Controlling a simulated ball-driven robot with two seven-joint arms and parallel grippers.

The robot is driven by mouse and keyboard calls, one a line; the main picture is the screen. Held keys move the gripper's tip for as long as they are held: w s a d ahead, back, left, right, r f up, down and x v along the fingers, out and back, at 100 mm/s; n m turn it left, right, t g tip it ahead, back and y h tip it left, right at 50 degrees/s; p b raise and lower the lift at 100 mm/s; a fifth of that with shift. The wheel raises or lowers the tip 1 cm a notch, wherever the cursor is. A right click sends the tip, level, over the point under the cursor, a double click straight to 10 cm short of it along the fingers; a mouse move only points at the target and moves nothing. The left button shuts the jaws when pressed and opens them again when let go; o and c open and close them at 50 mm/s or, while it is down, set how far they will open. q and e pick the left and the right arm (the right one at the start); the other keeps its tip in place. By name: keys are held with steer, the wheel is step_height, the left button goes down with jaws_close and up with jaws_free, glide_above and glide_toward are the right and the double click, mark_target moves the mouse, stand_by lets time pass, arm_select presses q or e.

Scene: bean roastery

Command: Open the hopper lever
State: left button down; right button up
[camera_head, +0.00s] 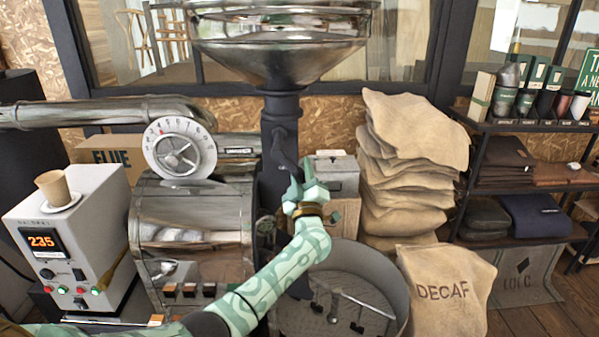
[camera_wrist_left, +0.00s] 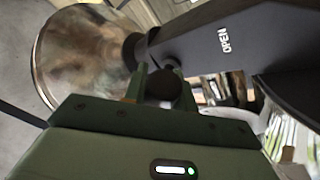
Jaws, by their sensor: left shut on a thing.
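The metal hopper (camera_head: 280,60) hangs at the top of the head view above a dark neck (camera_head: 281,118). The dark hopper lever (camera_head: 284,150) slants down from this neck to my left gripper (camera_head: 306,188). In the left wrist view, my left gripper (camera_wrist_left: 160,84) is shut on the dark round end of the lever (camera_wrist_left: 168,90), one finger on each side. The dark neck beyond it carries the word OPEN (camera_wrist_left: 225,38). The hopper (camera_wrist_left: 78,55) shows at upper left there. My right gripper is in neither view.
The roaster drum (camera_head: 195,230) and a white control box (camera_head: 75,240) with a paper cup on it stand to the left. A round cooling tray (camera_head: 385,265) lies below my left arm. Stacked sacks (camera_head: 405,170) and a DECAF sack (camera_head: 445,290) stand to the right.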

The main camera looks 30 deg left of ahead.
arm_select(q)
steer(key=shift+s+a+f+m+t+h, duration=0.15)
steer(key=shift+a+f+m+t+h, duration=0.2)
steer(key=shift+m, duration=0.55)
steer(key=shift+s+a+f+m+t+h+p, duration=0.2)
steer(key=shift+m+h+p, duration=0.3)
steer(key=shift+m, duration=0.4)
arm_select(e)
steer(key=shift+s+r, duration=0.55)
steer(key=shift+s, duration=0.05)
arm_select(q)
steer(key=shift+f+m, duration=0.1)
steer(key=shift+m, duration=0.2)
steer(key=c, duration=1.1)
jaws_free()
steer(key=shift+a, duration=0.1)
steer(key=shift+b+v, duration=1)
steer(key=shift+v, duration=7.2)
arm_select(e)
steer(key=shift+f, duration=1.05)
arm_select(q)
steer(key=shift+a, duration=0.15)
